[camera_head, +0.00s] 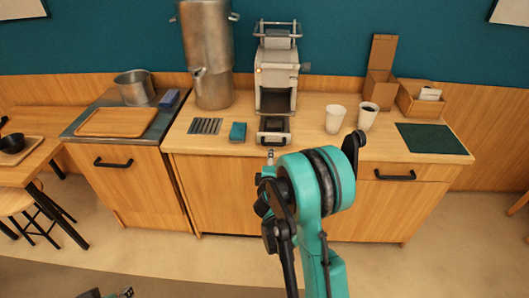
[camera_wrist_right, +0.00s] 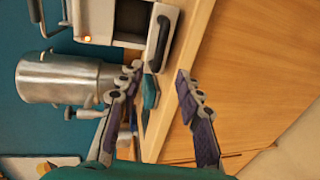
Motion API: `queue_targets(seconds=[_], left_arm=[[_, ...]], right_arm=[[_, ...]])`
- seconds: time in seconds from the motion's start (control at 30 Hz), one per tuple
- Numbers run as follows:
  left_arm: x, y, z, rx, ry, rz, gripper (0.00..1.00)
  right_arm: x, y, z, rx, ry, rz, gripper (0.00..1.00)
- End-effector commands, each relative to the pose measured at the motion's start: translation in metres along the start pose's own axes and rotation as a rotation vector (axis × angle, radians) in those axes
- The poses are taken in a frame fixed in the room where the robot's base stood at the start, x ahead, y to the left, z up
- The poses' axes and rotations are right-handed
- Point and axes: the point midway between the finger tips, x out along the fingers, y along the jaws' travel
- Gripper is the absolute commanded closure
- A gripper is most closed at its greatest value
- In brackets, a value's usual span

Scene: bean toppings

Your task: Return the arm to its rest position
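My right arm (camera_head: 318,185) is raised in the middle of the head view, in front of the counter. Its teal joint hides most of the right gripper; a small tip shows near the counter's front edge. In the right wrist view my right gripper (camera_wrist_right: 160,82) is open, with its two purple-padded fingers apart and nothing between them. The counter edge and cabinet front lie beyond the fingers. A small part of my left gripper (camera_head: 124,293) shows at the bottom left of the head view; its fingers are too cut off to read.
The grinder-like machine (camera_head: 276,75) stands behind my right arm, with a teal block (camera_head: 238,132) beside it. Two cups, one white (camera_head: 335,118) and one with dark contents (camera_head: 366,117), stand to its right. A metal urn (camera_head: 208,60) stands left. The floor before the cabinets is clear.

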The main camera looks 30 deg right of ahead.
Motion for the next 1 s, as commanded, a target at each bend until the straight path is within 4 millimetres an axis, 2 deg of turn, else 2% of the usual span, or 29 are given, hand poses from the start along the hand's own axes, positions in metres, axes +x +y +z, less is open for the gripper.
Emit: queue_targets(seconds=[0.27,0.37,0.47,0.6,0.73,1.0], left_arm=[[0.0,0.0,0.0,0.0,0.0,0.0,0.6],[0.0,0.0,0.0,0.0,0.0,0.0,0.6],[0.0,0.0,0.0,0.0,0.0,0.0,0.6],[0.0,0.0,0.0,0.0,0.0,0.0,0.6],[0.0,0.0,0.0,0.0,0.0,0.0,0.6],[0.0,0.0,0.0,0.0,0.0,0.0,0.6]], right_arm=[[-0.003,0.003,0.0,0.019,0.0,-0.008,0.64],[-0.014,0.012,-0.002,0.087,-0.004,-0.04,0.64],[-0.035,0.024,-0.003,0.212,-0.011,-0.103,0.64],[-0.079,0.034,-0.006,0.421,-0.03,-0.223,0.64],[-0.126,0.033,-0.01,0.607,-0.051,-0.348,0.64],[-0.242,0.007,-0.019,0.947,-0.115,-0.639,0.64]])
